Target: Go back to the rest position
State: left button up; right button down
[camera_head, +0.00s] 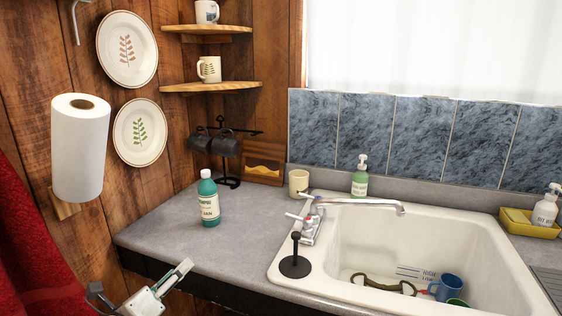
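My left gripper (146,290) is at the bottom left, in front of the counter's front edge. Its fingers look spread apart, with nothing visible between them. Part of it is cut off by the lower picture edge. My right gripper is not in view. The task names no object; nearest the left gripper is a green bottle (209,200) with a white cap, upright on the grey counter (165,236) and apart from the gripper.
A white sink (336,231) holds a blue mug (447,287) and a dark-handled item. The counter around the bottle is clear.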

pick_arm(q)
jog(key=s+d+f+n+g, duration=0.2)
jog(key=s+f+n, duration=1)
jog(key=f, duration=0.3)
jog(key=s+d+f+n+g+y, duration=0.1)
jog(key=s+d+f+n+g, duration=0.1)
jog(key=s+f+n, duration=1)
notch_tip(320, 180, down, 4)
jog(key=shift+s+d+f+n+g, duration=0.2)
jog(key=shift+n+g, duration=0.3)
jog(key=shift+n, duration=0.5)
jog(key=shift+c, duration=1.2)
